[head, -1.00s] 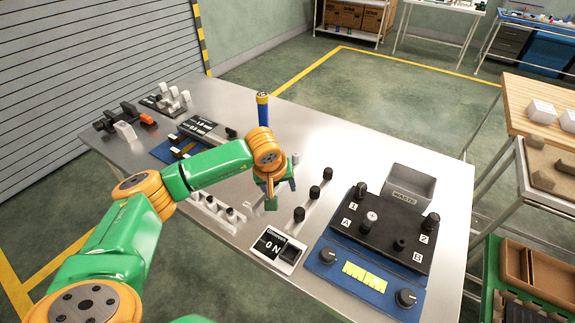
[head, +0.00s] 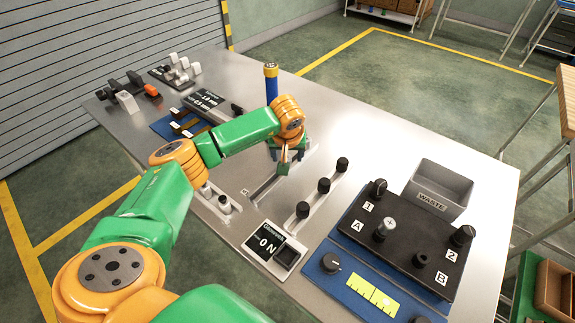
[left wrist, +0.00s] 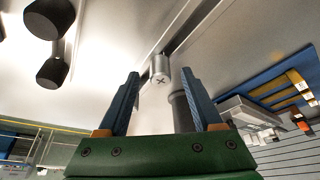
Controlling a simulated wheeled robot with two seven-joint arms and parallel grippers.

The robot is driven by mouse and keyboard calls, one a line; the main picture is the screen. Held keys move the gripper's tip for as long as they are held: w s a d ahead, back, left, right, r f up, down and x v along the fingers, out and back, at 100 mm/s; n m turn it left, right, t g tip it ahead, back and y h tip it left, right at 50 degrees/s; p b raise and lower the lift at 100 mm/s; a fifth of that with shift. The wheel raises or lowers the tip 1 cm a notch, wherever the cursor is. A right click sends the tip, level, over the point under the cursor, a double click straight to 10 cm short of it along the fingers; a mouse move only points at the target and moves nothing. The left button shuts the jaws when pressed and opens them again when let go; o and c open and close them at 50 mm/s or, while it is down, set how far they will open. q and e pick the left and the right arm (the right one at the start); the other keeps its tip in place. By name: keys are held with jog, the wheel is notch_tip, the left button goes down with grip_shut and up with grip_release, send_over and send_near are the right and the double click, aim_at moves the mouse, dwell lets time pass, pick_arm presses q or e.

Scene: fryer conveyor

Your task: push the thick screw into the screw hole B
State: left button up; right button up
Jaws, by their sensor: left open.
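My left gripper (head: 284,166) is open over the middle of the metal table. In the left wrist view its two fingers (left wrist: 160,76) are apart, and a silver cylinder with a cross on its end, which looks like a screw (left wrist: 160,68), shows between the fingertips. I cannot tell whether the fingers touch it. A darker grey cylinder (left wrist: 181,108) stands beside it. In the head view the gripper mostly hides this screw. Hole B (head: 420,259) is a dark raised ring on the black block (head: 402,243), beside label B. A silver screw head (head: 387,227) stands at A. My right gripper is out of view.
A grey WASTE bin (head: 440,190) stands behind the block. Black knobs (head: 324,186) on a rail and a gauge reading 0 N (head: 275,248) lie between gripper and block. A blue-and-yellow upright tool (head: 271,80) stands behind my arm.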

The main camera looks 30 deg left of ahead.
pick_arm(q)
jog(key=shift+s+r, duration=0.1)
jog(key=shift+r, duration=0.05)
jog(key=shift+s, duration=0.1)
jog(key=c, duration=0.4)
grip_shut()
jog(key=shift+r, duration=0.1)
notch_tip(320, 180, up, 2)
jog(key=shift+p, duration=1)
jog(key=shift+r+p, duration=1.15)
jog(key=shift+r, duration=0.3)
jog(key=shift+f, duration=0.1)
